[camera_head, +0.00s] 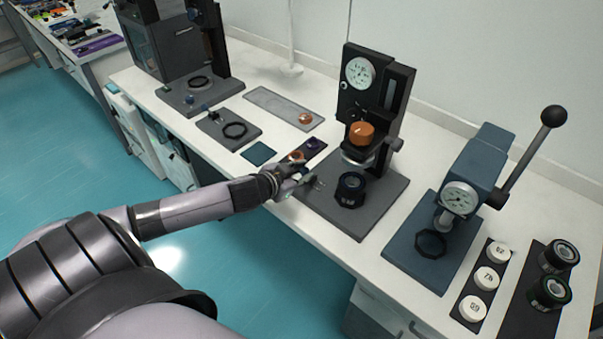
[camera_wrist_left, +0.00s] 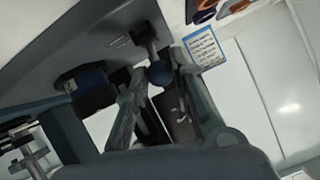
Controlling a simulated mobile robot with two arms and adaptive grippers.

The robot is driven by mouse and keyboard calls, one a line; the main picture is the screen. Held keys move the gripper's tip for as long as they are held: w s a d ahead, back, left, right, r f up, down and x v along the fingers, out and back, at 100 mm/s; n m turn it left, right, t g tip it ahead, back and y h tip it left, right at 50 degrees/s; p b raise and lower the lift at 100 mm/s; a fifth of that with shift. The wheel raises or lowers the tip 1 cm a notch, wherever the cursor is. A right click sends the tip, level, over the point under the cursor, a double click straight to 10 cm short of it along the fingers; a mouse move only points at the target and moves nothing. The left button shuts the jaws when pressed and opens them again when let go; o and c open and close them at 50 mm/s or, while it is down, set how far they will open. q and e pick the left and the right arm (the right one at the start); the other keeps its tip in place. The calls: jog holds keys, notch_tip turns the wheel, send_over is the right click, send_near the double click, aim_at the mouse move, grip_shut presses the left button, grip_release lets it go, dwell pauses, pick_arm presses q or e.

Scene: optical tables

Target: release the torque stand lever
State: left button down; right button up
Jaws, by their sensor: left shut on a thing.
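The stand with a round dial (camera_head: 360,72), a dark column and a grey base (camera_head: 362,215) stands mid-table. My left gripper (camera_head: 306,180) is low at the left front edge of this base. In the left wrist view its two fingers (camera_wrist_left: 166,100) are closed around a lever with a dark blue ball knob (camera_wrist_left: 159,73). In the head view the gripper hides most of this lever. A black cylinder with a blue band (camera_head: 350,188) stands on the base and also shows in the left wrist view (camera_wrist_left: 84,86). My right gripper is in neither view.
A blue press (camera_head: 474,165) with a dial and a raised black-knobbed lever (camera_head: 533,150) stands to the right. Several white numbered discs (camera_head: 487,279) lie near it. An orange knob (camera_head: 361,133) sits on the dial stand.

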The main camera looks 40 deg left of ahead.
pick_arm(q)
jog(key=c, duration=1.4)
grip_release()
jog(key=v, duration=1.2)
